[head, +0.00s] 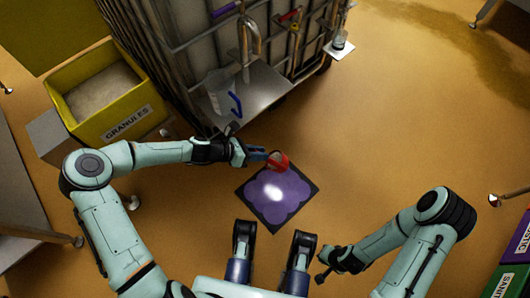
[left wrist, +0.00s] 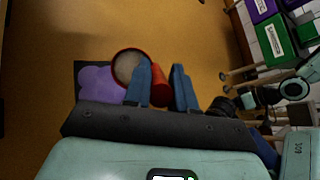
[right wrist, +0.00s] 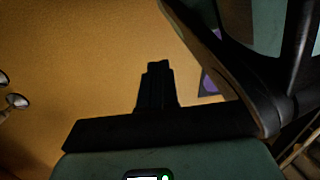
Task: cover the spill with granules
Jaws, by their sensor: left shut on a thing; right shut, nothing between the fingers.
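A purple, lobed spill (head: 281,203) lies on a dark square (head: 247,187) on the floor, with a bright glare on it. A red scoop (head: 279,162) is at the far edge of the square, held above the floor. My left gripper (head: 262,156) is shut on its red handle (left wrist: 160,86). The left wrist view shows pale grey-beige granules (left wrist: 129,68) in the scoop's round cup, beside the spill (left wrist: 98,86). A yellow granules bin (head: 126,126), with pale granules (head: 103,92) inside, stands at the upper left. My right gripper (right wrist: 157,72) is shut and empty, away from the spill.
A caged tank (head: 185,55) stands behind the spill, with a metal shelf (head: 262,92) holding a clear jug (head: 222,97) with a blue handle. Purple and green crates (head: 516,280) are at the lower right. The floor right of the spill is open.

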